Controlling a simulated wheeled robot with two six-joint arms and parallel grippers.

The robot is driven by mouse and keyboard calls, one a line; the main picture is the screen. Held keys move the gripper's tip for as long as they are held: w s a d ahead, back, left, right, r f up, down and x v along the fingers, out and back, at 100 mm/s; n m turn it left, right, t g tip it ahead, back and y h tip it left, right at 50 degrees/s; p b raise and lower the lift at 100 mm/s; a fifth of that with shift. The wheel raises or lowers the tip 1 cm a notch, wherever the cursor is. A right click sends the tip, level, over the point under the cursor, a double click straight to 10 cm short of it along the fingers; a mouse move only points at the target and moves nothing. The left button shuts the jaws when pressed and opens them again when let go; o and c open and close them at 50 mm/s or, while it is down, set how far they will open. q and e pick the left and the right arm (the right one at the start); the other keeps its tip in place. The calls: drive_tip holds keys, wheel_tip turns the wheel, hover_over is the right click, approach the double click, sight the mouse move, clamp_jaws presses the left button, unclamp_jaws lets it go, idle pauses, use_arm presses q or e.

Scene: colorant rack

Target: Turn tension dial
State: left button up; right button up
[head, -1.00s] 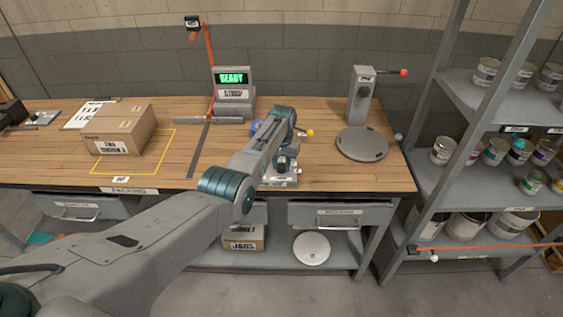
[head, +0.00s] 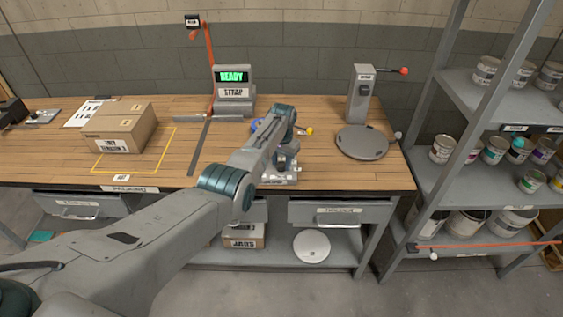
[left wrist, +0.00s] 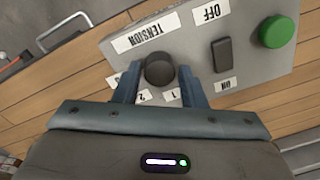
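The tension dial (left wrist: 158,68) is a dark round knob on a grey control box (left wrist: 115,48), beside a label reading TENSION and small number labels. The box also shows in the head view (head: 292,181) at the table's front edge, mostly hidden by my left arm. My left gripper (left wrist: 158,76) is open, its two blue-grey fingers on either side of the dial. A gap shows between each finger and the knob, so I see no grip. In the head view the fingers cannot be made out clearly. My right gripper is not in view.
The control box also has a black switch (left wrist: 222,54) between OFF and ON labels and a green button (left wrist: 277,32). A READY display (head: 233,78), a cardboard box (head: 119,128) and a round grey plate (head: 362,142) stand on the table. Can shelves rise at right.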

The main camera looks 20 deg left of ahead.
sight(282, 164)
use_arm(q)
drive_tip(key=shift+o, duration=1.1)
drive_tip(key=shift+r, duration=0.1)
drive_tip(key=shift+r, duration=0.4)
wheel_tip(282, 164, up, 10)
drive_tip(key=b, duration=0.2)
drive_tip(key=shift+d, duration=0.15)
drive_tip(key=shift+s+f, duration=0.1)
